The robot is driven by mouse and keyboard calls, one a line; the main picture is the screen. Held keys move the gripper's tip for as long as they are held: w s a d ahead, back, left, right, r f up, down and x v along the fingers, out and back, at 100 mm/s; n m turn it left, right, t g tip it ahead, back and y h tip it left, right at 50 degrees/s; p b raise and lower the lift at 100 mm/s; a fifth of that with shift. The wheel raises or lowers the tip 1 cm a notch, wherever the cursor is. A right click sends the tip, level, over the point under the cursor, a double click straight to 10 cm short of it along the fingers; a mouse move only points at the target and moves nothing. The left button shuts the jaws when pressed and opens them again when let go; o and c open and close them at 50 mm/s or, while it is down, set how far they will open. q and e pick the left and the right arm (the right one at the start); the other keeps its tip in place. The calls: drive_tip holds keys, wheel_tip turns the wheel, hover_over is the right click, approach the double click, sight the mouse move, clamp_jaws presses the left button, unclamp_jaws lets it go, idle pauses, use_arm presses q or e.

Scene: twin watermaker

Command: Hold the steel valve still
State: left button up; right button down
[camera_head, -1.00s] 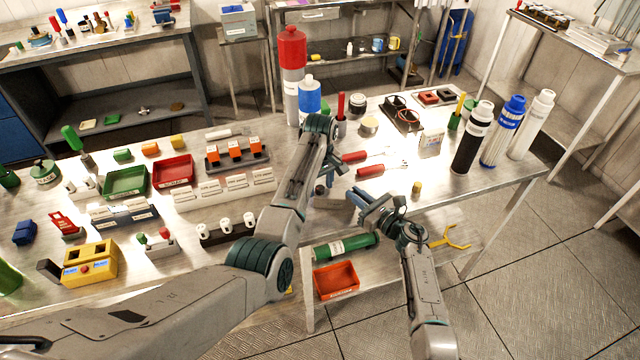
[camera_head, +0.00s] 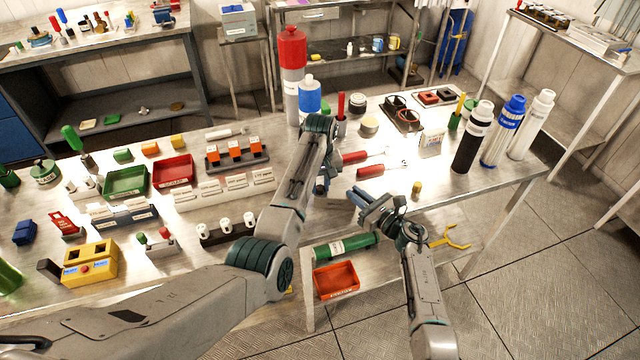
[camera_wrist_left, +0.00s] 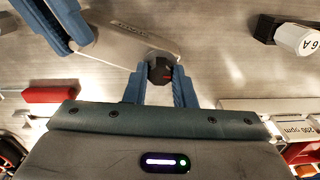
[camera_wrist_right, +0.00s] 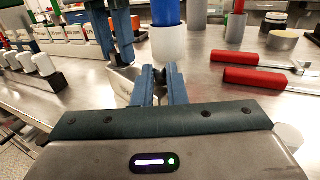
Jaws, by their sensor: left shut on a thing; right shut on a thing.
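The steel valve (camera_wrist_left: 130,44) is a grey metal body with a dark end piece in the left wrist view. My left gripper (camera_wrist_left: 160,78) is shut on this dark end. My right gripper's blue fingers reach the body's other end at the upper left of that view. In the right wrist view the grey valve body (camera_wrist_right: 121,78) lies between the two grippers, and my right gripper (camera_wrist_right: 160,78) is shut on a dark part of it. In the head view my left gripper (camera_head: 321,186) and right gripper (camera_head: 366,203) meet over the bench front; the valve is mostly hidden there.
A blue bottle (camera_head: 309,98) and a red-topped cylinder (camera_head: 292,65) stand behind the left arm. Below the bench edge are a green cylinder (camera_head: 345,246) and an orange tray (camera_head: 336,279).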

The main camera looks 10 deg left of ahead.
sight(320, 187)
use_arm(q)
drive_tip(key=shift+m, duration=1.6)
drive_tip(key=o, duration=1)
drive_tip(key=shift+r, duration=0.1)
wheel_tip(320, 187, up, 12)
drive_tip(key=shift+f, duration=0.1)
